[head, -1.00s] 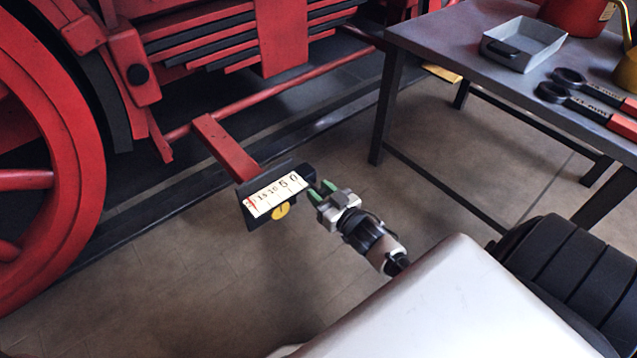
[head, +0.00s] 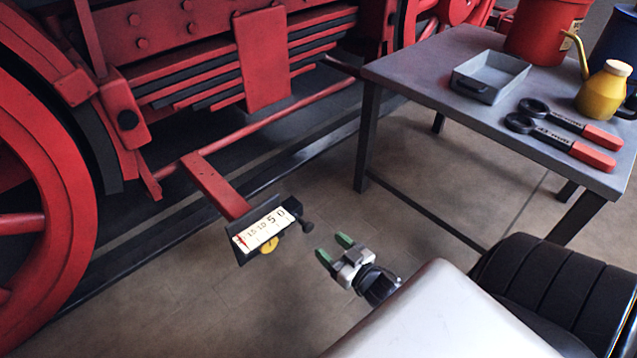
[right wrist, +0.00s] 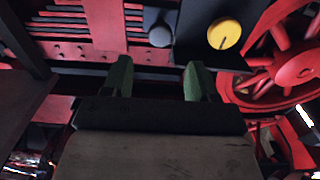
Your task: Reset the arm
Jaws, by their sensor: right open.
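My right gripper (head: 334,248) is open and empty, its two green fingers apart. It stands to the right of and below the gauge (head: 262,229), clear of it. The gauge has a white scale plate with numbers, a red mark near its left end, a yellow disc (head: 269,245) under it and a black knob (head: 307,226) at its right end. It hangs on a red bracket (head: 214,184). In the right wrist view the green fingers (right wrist: 157,80) hold nothing; the black knob (right wrist: 158,28) and yellow disc (right wrist: 224,34) show beyond them. My left gripper is not in view.
A grey table (head: 420,60) at the right bears a grey tray (head: 505,68), two red-handled tools (head: 570,135), a yellow oil can (head: 603,92) and a red container (head: 540,30). A red wheel (head: 45,200) and locomotive frame fill the left. Open floor lies below the gauge.

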